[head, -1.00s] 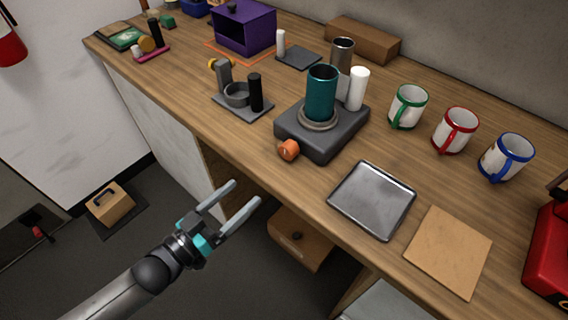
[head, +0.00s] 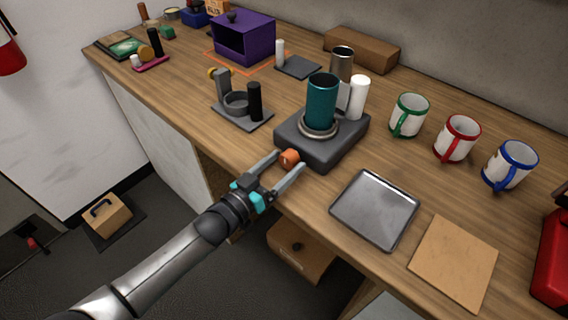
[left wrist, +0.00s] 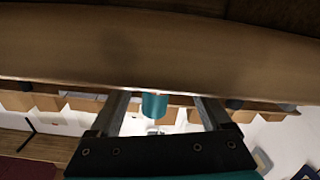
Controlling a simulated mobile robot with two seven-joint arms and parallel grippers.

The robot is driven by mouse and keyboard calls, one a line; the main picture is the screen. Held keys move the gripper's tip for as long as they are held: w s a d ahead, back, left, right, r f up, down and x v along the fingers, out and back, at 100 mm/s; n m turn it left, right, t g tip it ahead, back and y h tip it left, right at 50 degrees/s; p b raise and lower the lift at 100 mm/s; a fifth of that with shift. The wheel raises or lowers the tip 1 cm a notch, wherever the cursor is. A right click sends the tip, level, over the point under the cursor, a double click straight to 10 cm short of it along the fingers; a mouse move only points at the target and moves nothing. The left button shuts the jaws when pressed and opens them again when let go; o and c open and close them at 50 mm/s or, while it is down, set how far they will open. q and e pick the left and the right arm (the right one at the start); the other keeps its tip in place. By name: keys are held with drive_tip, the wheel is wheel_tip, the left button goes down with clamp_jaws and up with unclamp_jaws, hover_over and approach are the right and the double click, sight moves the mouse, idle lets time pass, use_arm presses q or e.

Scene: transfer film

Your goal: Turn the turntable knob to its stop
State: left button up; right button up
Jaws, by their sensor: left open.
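The orange turntable knob (head: 290,158) sits on the front left side of the dark grey turntable base (head: 336,146). A teal cylinder (head: 322,101) stands upright on the base's round ring (head: 318,131). My left gripper (head: 289,162) is open at the knob, with one finger to each side of it; I cannot tell whether they touch it. In the left wrist view the gripper's two fingers (left wrist: 162,104) are apart, with a teal shape between them. The knob is not clearly seen there. My right gripper is not in view.
A metal tray (head: 375,208) and a tan board (head: 453,262) lie right of the turntable. Several mugs stand behind them, including a green-rimmed one (head: 410,112). A white cylinder (head: 358,97) and a metal cylinder (head: 342,64) stand close behind the teal one. A small grey stand (head: 243,117) is to the left.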

use_arm(q)
drive_tip(key=shift+w+d, duration=0.15)
drive_tip(key=shift+w, duration=0.05)
clamp_jaws()
idle(0.6)
